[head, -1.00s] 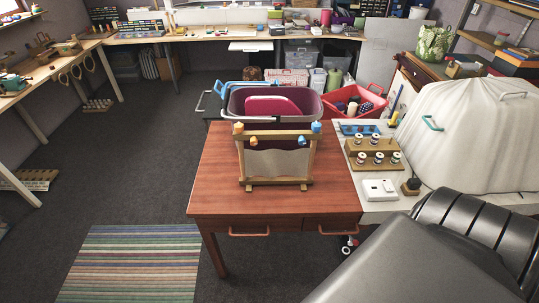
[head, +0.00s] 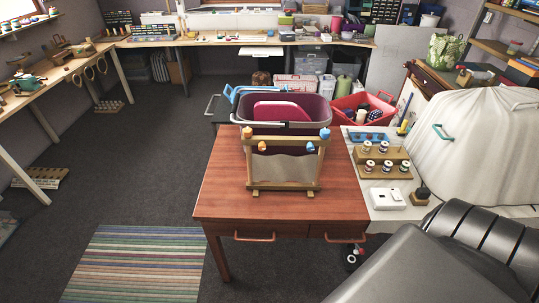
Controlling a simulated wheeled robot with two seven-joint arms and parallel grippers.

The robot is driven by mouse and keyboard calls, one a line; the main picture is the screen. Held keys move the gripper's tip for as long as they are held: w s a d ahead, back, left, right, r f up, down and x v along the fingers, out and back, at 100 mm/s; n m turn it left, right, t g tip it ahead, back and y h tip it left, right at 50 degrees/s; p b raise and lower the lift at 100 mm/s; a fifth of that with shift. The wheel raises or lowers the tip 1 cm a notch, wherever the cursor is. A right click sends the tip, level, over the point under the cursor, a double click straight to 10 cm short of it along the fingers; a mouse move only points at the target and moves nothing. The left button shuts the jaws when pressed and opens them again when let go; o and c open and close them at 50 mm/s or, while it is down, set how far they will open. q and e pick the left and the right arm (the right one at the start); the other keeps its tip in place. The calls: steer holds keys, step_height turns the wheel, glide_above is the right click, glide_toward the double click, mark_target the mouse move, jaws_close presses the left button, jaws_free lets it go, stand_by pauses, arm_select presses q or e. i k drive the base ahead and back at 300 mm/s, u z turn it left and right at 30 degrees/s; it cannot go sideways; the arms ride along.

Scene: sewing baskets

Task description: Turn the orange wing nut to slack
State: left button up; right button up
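A small wooden frame (head: 284,187) with a grey cloth panel (head: 285,168) stands upright on the reddish-brown table (head: 225,195). Two orange knobs sit at its left side: an upper orange wing nut (head: 247,132) at the top corner and a lower orange one (head: 262,146) just below and to the right. Two blue knobs (head: 325,133) sit at its right side. The knobs are too small to tell how tight they are. Neither of my grippers is in view.
A purple basket (head: 309,109) with a pink thing inside stands right behind the frame. A white side table to the right holds a spool rack (head: 382,176) and a white box (head: 387,198). The table's left part is clear.

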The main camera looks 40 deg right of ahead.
mark_target(262, 146)
steer(key=u, duration=0.05)
steer(key=k, duration=0.5)
steer(key=u, duration=1.65)
steer(key=i, duration=1.45)
steer(key=z, duration=2.3)
